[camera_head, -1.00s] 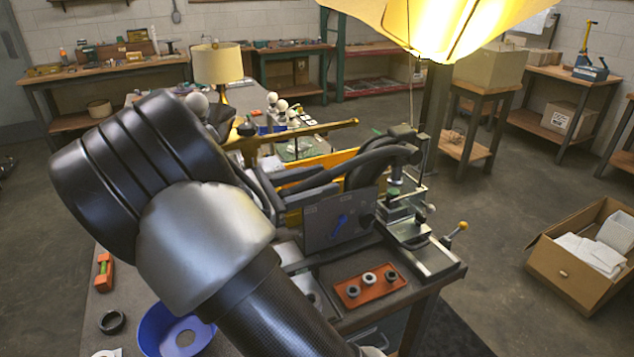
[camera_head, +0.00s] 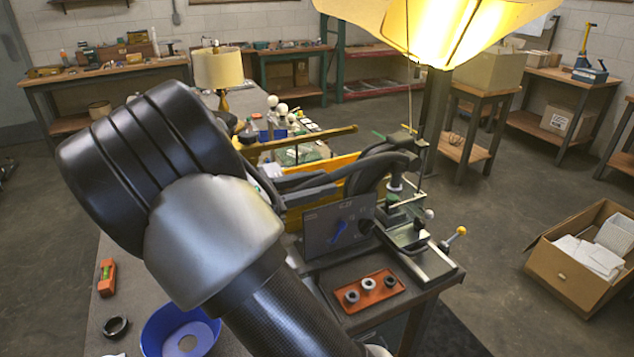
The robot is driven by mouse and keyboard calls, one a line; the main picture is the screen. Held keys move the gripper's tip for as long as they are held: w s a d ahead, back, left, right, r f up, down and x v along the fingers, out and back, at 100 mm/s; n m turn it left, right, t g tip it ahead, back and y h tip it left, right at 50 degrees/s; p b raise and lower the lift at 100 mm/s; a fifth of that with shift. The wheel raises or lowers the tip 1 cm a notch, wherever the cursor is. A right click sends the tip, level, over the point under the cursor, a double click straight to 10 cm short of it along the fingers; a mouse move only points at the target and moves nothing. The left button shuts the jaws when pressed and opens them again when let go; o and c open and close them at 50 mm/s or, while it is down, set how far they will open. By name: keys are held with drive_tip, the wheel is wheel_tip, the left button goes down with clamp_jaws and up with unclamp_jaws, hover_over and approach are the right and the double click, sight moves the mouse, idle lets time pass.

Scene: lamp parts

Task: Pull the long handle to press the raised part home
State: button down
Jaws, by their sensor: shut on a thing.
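The small press (camera_head: 408,212) stands at the right end of the near bench, with a pale vertical cylinder (camera_head: 395,184) showing above its green-topped base. Whether this is the raised part, and whether a gap stays under it, I cannot tell. My gripper (camera_head: 412,160), dark with curved fingers, reaches from the left to the top of the press. It is shut on the long handle, which the fingers largely hide. The fingertip contact is too small to see clearly. My large black and silver arm fills the left foreground.
A grey panel with a blue mark (camera_head: 318,232) stands just left of the press. A brass bar (camera_head: 300,140) runs behind.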

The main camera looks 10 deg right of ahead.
sight(338, 170)
drive_tip(key=r+y+p, duration=0.1)
drive_tip(key=r+p, duration=0.2)
drive_tip(key=d+r+y+p, duration=0.1)
drive_tip(key=r+p, duration=0.2)
drive_tip(key=p, duration=0.1)
drive_tip(key=r+y+p, duration=0.1)
drive_tip(key=r+p, duration=0.2)
drive_tip(key=shift+w+d+r+g, duration=0.15)
drive_tip(key=shift+d+r+g, duration=0.15)
drive_tip(key=shift+g, duration=0.1)
drive_tip(key=w+d+r+y+p, duration=0.1)
drive_tip(key=d+r+y+p, duration=0.3)
drive_tip(key=r, duration=0.2)
drive_tip(key=shift+r+g, duration=0.15)
drive_tip(key=shift+g, duration=0.25)
drive_tip(key=shift+d, duration=0.1)
